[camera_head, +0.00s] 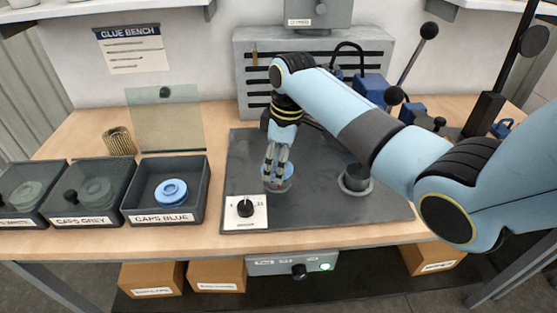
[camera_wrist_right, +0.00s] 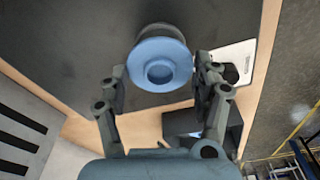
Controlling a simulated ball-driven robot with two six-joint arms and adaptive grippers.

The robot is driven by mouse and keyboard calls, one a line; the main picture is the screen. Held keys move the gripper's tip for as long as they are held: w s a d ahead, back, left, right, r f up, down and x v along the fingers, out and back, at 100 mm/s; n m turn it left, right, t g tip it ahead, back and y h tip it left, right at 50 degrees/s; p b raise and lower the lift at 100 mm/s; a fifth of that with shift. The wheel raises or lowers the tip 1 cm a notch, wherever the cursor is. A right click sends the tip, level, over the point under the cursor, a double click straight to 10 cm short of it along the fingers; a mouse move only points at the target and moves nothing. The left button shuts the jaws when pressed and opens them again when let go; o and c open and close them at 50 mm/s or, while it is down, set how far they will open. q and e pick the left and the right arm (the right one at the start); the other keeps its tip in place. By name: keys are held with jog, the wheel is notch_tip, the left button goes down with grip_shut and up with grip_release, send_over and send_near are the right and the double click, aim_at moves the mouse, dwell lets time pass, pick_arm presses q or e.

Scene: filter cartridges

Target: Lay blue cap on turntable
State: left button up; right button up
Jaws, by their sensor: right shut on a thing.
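My right gripper (camera_head: 278,180) points down over the dark mat, left of its middle. It is shut on a blue cap (camera_wrist_right: 160,66), a round flanged disc with a hollow centre, which shows between the fingertips in the right wrist view. In the head view the fingers mostly hide this cap. A round grey piece (camera_wrist_right: 160,32) shows just behind the cap in the wrist view, probably the turntable; I cannot tell whether the cap touches it. My left gripper is not in view.
The CAPS BLUE bin's clear lid (camera_head: 165,120) stands open. The CAPS GREY bin (camera_head: 82,222) is left of it. A knob panel (camera_head: 245,212) sits at the mat's (camera_head: 310,206) front left. A grey cup-like fixture (camera_head: 355,180) stands right of the gripper, under my forearm.

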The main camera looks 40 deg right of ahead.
jog(key=shift+f, duration=0.45)
dwell(0.4)
jog(key=o, duration=1.1)
jog(key=shift+c, duration=0.2)
notch_tip(320, 180, up, 12)
jog(key=s, duration=0.1)
jog(key=shift+d, duration=0.45)
